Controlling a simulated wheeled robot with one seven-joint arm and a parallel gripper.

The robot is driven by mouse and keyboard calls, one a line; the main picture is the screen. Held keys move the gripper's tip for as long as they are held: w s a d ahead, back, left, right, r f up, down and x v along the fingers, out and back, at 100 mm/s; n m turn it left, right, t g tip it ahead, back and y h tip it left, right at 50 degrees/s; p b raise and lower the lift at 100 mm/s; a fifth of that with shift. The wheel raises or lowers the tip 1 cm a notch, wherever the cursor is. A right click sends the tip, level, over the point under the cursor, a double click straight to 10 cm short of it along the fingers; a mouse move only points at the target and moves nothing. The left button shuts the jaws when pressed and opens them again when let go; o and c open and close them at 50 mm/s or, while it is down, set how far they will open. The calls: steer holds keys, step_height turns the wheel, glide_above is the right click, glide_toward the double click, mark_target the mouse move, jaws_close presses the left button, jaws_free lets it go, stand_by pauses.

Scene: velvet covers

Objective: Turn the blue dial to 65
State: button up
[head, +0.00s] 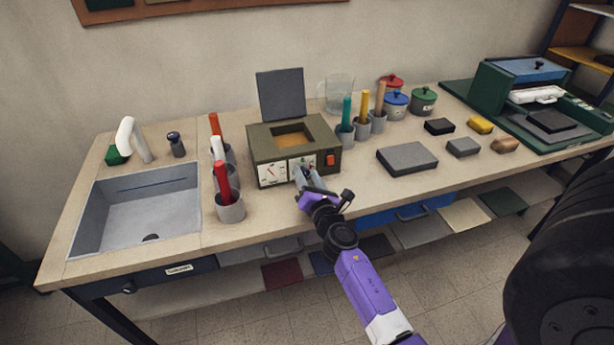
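An olive-green box (262,147) with an open top and a raised grey lid (281,95) stands on the workbench. Its front carries a white scale panel at left (272,173), a second white scale panel at right (295,164) and a red switch (330,160). My gripper (303,174) is in front of the right panel and covers part of it. I cannot make out a blue dial or its reading; my gripper may hide it. Whether the fingers touch anything, or are open or shut, is too small to tell.
Cups with red, white and orange sticks (231,208) stand left of the box, beside a sink (140,210). Cups with coloured sticks (346,134) stand to its right. A grey block (407,158) lies farther right. The bench's front strip is mostly clear.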

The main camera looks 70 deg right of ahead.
stand_by(0.3)
steer(key=b+v, duration=0.1)
steer(key=v, duration=0.5)
steer(key=shift+s+a+f, duration=0.15)
steer(key=shift+a, duration=0.05)
steer(key=shift+s+a+b, duration=0.35)
steer(key=shift+s+a, duration=0.05)
steer(key=shift+a, duration=0.05)
